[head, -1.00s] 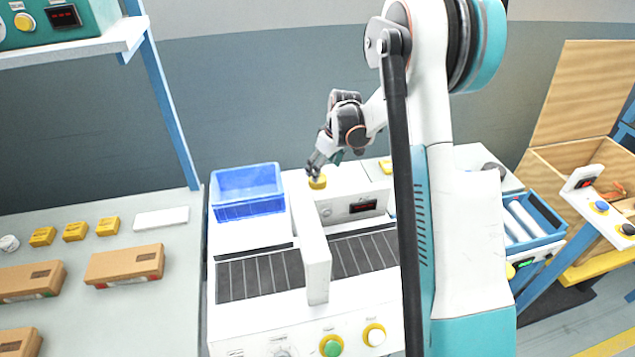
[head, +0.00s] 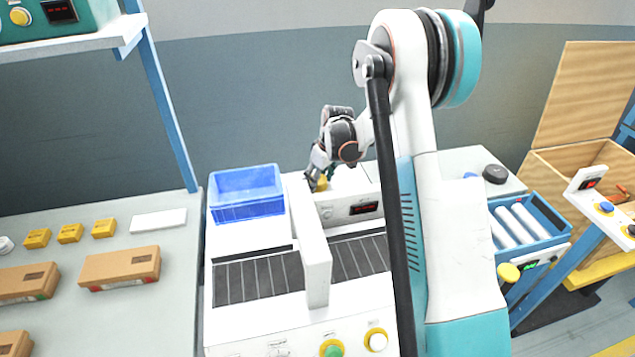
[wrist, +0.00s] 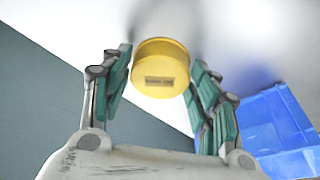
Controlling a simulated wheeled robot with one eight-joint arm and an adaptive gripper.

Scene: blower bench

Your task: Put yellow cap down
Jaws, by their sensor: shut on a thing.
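The yellow cap (wrist: 160,70) is round, with a small dark label on its side, and sits between the two fingertips of my gripper (wrist: 160,60) in the wrist view. My gripper is shut on it. In the head view my gripper (head: 317,180) points down with the yellow cap (head: 323,183) at its tips, at the white top of the machine behind the conveyor. I cannot tell whether the cap touches that surface. The fingers partly hide the cap in the head view.
A blue bin (head: 245,208) stands left of my gripper; it also shows in the wrist view (wrist: 275,130). A dark conveyor (head: 258,270) and an upright white panel (head: 316,260) are in front. A black round piece (head: 495,174) and a blue crate of white rolls (head: 530,225) are at right.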

